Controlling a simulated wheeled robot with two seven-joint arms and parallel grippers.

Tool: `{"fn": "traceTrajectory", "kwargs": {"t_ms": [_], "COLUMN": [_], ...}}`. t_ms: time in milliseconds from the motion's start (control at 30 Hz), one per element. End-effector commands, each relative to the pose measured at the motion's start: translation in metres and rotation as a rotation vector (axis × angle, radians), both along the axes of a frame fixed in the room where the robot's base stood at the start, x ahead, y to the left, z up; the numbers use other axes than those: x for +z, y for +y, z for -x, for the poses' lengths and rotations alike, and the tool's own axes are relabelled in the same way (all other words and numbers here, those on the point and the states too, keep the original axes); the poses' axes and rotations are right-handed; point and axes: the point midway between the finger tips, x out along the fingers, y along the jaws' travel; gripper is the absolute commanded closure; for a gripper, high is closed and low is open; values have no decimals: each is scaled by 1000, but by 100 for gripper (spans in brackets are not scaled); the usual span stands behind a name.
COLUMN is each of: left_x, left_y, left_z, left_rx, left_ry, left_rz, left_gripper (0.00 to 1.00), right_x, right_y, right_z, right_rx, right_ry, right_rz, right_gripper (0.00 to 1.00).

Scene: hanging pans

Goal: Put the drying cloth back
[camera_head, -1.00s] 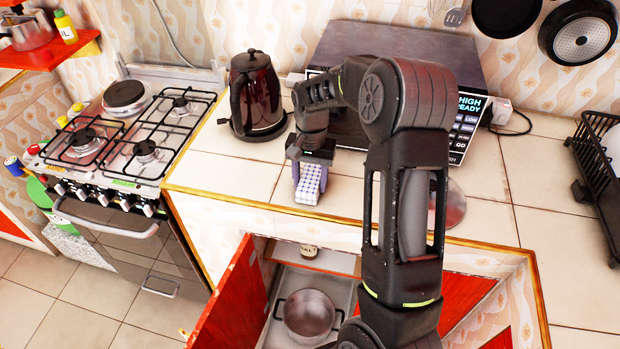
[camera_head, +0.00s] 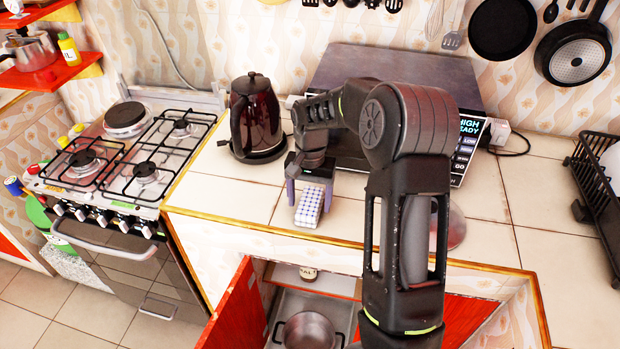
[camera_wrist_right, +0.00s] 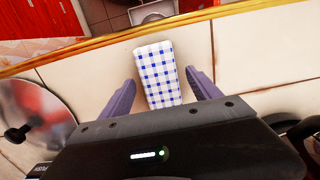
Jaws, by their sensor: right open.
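The drying cloth (camera_head: 310,207) is a folded blue-and-white checked cloth lying on the tiled counter near its front edge. In the right wrist view the cloth (camera_wrist_right: 158,74) lies between the two purple fingers, with a gap on each side. My right gripper (camera_head: 308,204) is open, pointing down at the cloth, with its fingers on either side. It also shows in the right wrist view (camera_wrist_right: 157,95). My left gripper is not in view.
A dark red kettle (camera_head: 256,118) stands behind the gripper, left of a microwave (camera_head: 400,85). A stove (camera_head: 125,155) is at the left. An open cupboard with a pot (camera_head: 308,330) is below the counter. A black dish rack (camera_head: 598,190) stands at the right.

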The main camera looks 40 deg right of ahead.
Motion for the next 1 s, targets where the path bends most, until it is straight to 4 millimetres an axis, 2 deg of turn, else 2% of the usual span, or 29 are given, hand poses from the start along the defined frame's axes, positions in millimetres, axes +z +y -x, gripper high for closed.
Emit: {"fn": "traceTrajectory", "kwargs": {"t_ms": [500,700,1000], "left_x": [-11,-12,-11], "left_y": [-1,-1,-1], "left_z": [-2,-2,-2], "left_rx": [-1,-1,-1], "left_ry": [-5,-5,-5], "left_rz": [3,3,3], "left_gripper": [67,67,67], "right_x": [96,109,110], "right_y": [-4,-5,-5], "right_z": [-4,-4,-4], "right_rx": [0,0,0], "right_ry": [-3,-1,0], "right_rz": [1,1,0], "right_gripper": [28,28,28]}}
